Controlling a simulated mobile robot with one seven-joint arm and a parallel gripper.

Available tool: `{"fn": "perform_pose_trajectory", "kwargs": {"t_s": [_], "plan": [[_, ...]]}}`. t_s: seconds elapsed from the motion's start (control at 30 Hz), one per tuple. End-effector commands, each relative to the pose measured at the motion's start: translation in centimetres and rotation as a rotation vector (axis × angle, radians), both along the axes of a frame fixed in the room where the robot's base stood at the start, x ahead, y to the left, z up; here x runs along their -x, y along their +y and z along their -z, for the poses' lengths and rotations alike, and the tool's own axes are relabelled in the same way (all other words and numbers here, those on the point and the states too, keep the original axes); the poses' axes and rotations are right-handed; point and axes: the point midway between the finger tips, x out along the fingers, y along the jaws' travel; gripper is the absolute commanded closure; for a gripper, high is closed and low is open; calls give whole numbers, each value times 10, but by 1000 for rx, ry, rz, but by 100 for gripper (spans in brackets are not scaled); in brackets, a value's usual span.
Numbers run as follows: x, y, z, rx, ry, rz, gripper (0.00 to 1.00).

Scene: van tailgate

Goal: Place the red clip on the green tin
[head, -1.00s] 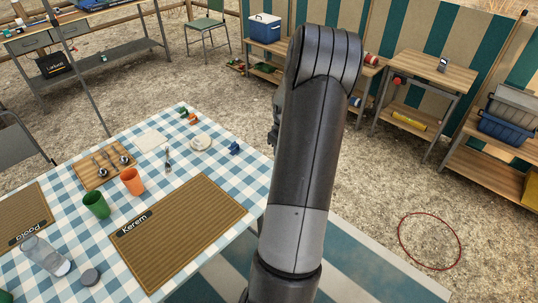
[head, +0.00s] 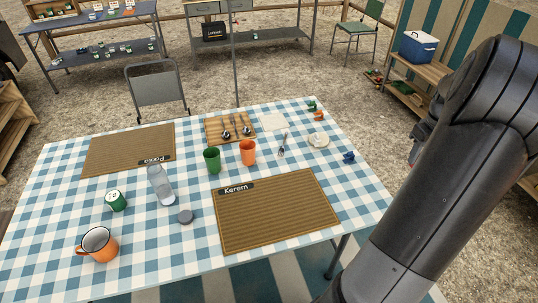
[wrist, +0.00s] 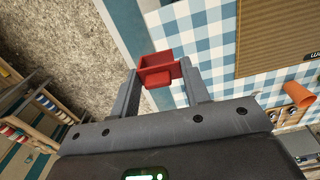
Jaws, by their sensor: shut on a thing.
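My gripper (wrist: 160,82) is shut on the red clip (wrist: 155,62) in the wrist view. The clip sits between the two fingertips, with the checked tablecloth and the bare ground behind it. In the head view my arm fills the right side, and the clip cannot be made out clearly. A small green tin (head: 117,202) with a pale top stands on the left part of the table, between the bottle and the left table edge. Nothing shows on top of it. My gripper is well apart from it, off to the right.
The checked table (head: 350,205) holds an orange mug (head: 98,245), a clear bottle (head: 161,185), a grey lid (head: 186,216), a green cup (head: 212,160), an orange cup (head: 248,152), placemats (head: 277,215) and a cutlery board (head: 231,127). A blue clip (head: 348,157) lies at the right edge.

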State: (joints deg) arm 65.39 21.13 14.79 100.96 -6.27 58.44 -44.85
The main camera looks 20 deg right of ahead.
Motion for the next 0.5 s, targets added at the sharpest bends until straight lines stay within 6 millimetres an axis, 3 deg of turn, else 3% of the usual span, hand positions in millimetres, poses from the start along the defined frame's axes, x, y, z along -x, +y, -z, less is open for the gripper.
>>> {"fn": "perform_pose_trajectory", "kwargs": {"t_s": [0.27,0.5], "plan": [[-59,27,2,-5,1,-127,79],[-137,77,-1,-4,-1,-300,79]]}}
